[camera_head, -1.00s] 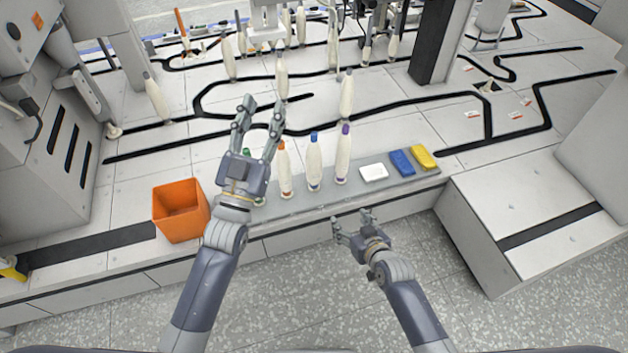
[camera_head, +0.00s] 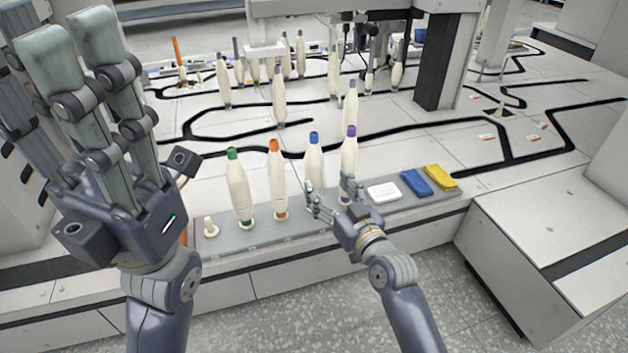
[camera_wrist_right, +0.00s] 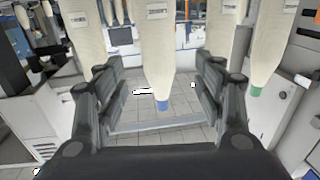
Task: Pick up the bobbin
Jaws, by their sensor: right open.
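Bobbins with green (camera_head: 238,190), orange (camera_head: 276,178), blue (camera_head: 314,158) and purple (camera_head: 349,152) tips stand upright in a row on the grey tray (camera_head: 262,243). My right gripper (camera_head: 332,197) is open at the row, in front of the lower blue and purple bobbins. In the right wrist view, the blue-tipped bobbin (camera_wrist_right: 160,65) shows between the open fingers (camera_wrist_right: 160,95), the tip pointing down in the picture. I cannot tell how deep it sits between them. My left gripper (camera_head: 80,75) is large and near the head camera, open and empty.
White (camera_head: 383,192), blue (camera_head: 416,182) and yellow (camera_head: 440,177) blocks lie on the tray's right. A small pale peg (camera_head: 210,228) stands at its left end. More bobbins (camera_head: 279,95) stand or hang behind. A dark post (camera_head: 446,60) rises at the back.

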